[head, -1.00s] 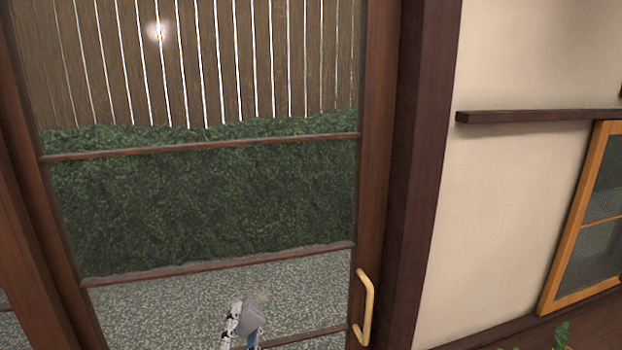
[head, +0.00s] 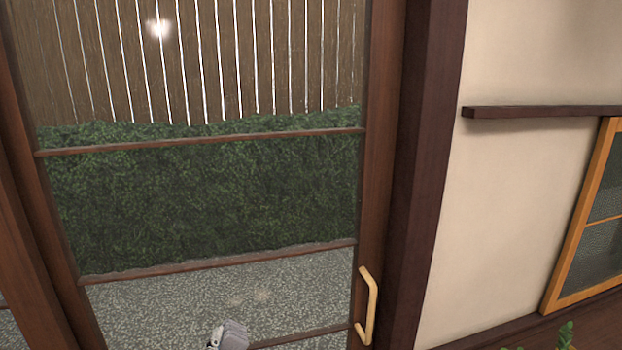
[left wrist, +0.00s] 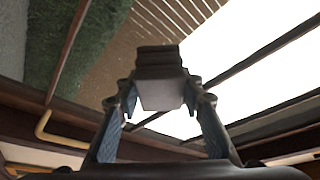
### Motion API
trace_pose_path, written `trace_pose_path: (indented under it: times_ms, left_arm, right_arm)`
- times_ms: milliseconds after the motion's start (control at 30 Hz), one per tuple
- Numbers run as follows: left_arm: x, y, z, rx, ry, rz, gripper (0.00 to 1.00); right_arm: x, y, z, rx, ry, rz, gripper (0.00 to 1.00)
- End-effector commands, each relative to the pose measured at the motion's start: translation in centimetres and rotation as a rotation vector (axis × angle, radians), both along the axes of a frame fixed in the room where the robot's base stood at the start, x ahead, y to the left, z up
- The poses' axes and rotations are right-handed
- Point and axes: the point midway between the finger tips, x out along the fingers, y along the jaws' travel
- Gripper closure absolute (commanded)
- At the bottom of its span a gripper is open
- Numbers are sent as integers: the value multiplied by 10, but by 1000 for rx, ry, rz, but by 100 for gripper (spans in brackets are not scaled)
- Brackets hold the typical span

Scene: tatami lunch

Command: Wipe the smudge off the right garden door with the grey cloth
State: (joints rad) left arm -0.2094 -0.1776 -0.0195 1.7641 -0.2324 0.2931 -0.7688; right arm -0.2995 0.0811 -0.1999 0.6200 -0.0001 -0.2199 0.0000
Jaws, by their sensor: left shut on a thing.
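The right garden door (head: 378,150) is a brown-framed glass door with thin crossbars, filling the left and middle of the head view. A faint pale smudge (head: 262,295) shows on its lower pane, with a fainter patch to its left. The grey cloth (head: 233,333) is at the bottom edge of the head view, just below and left of the smudge. In the left wrist view my left gripper (left wrist: 163,108) is shut on the cloth (left wrist: 160,75), a dark folded pad between the blue-padded fingers. Contact with the glass cannot be told. My right gripper is out of view.
A pale yellow door handle (head: 366,308) sticks out at the door's right edge. Right of it are a dark post (head: 425,180), a cream wall with a dark ledge (head: 540,112), and an orange-framed panel (head: 580,240). A green plant (head: 566,336) shows at the bottom right.

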Motion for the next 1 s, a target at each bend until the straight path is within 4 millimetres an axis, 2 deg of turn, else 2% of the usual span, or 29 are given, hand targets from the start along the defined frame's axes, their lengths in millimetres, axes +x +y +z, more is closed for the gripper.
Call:
trace_pose_path:
  times_ms: [33,200,400,500,700,1000]
  left_arm:
    - [-18,3,-11,1,6,2,100]
    - [-75,10,-25,3,6,5,100]
    - [-137,17,-27,3,5,5,100]
    - [-162,19,-24,2,3,4,100]
    - [-192,22,-16,1,1,2,100]
    - [-199,23,-11,1,-2,1,100]
  right_arm:
    - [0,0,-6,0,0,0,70]
    - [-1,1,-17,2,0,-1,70]
    - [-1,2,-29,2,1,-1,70]
    - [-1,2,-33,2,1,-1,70]
    - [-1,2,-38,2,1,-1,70]
    - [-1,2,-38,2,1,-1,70]
